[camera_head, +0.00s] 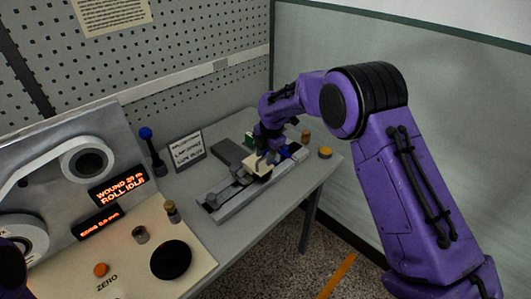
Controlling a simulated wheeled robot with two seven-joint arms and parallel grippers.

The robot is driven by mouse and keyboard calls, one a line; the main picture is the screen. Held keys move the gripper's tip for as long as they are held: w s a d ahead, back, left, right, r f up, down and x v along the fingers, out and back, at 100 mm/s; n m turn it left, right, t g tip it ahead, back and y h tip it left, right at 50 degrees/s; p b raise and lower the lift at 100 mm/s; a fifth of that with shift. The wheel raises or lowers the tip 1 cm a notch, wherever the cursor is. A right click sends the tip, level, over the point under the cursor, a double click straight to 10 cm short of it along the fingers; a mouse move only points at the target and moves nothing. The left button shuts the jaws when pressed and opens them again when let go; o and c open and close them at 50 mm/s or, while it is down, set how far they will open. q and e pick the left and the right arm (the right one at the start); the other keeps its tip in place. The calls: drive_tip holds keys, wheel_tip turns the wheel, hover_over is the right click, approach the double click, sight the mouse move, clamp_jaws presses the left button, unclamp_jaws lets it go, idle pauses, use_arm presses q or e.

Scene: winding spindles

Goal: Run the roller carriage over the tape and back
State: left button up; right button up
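A long grey fixture (236,204) lies on the table, running from front left to back right. A cream block (258,171), which looks like the roller carriage, sits on it near its right part. My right gripper (265,157) points down at this block from above. Its fingers are small and partly hidden by the wrist, so I cannot tell whether they are closed on the block. No tape can be clearly made out on the fixture. My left gripper is out of view; only a purple piece of my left arm shows at the left edge.
A winding machine (60,135) with lit orange displays stands at left. Its cream panel has a black disc (171,260) and an orange button (100,269). A blue-topped lever (147,133) and a sign (187,150) stand behind the fixture. A yellow-topped piece (325,153) is near the right edge.

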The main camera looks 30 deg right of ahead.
drive_tip(key=shift+s+r, duration=0.1)
drive_tip(key=shift+r, duration=0.3)
wheel_tip(320, 180, up, 10)
drive_tip(key=s+b, duration=0.2)
drive_tip(key=shift+d+f+b, duration=0.15)
drive_tip(key=shift+d+b, duration=0.15)
drive_tip(key=shift+d, duration=0.05)
